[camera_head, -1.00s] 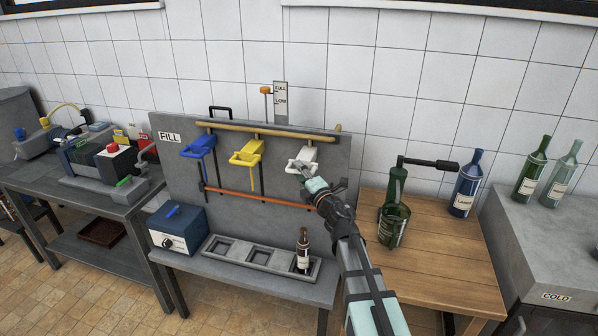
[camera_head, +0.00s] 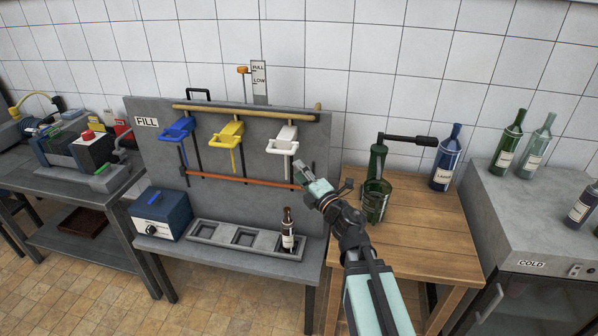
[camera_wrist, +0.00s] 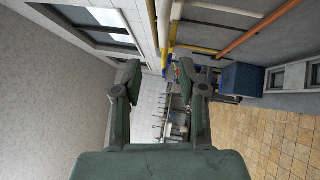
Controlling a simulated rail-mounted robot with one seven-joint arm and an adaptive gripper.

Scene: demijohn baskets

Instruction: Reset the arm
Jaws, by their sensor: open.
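My gripper (camera_head: 303,174) is in front of the right part of the grey filling panel (camera_head: 225,100), below and a little right of the white tap handle (camera_head: 285,141). It is apart from that handle. In the wrist view my gripper (camera_wrist: 162,80) shows two separated fingers with nothing between them. The arm reaches up from the lower right of the head view, in front of the wooden table's left edge.
A small dark bottle (camera_head: 288,230) stands in the right slot of the tray (camera_head: 243,238). Blue (camera_head: 177,130) and yellow (camera_head: 228,134) tap handles are to the left. A green corking device (camera_head: 376,180) and a blue bottle (camera_head: 446,158) stand on the wooden table (camera_head: 425,215).

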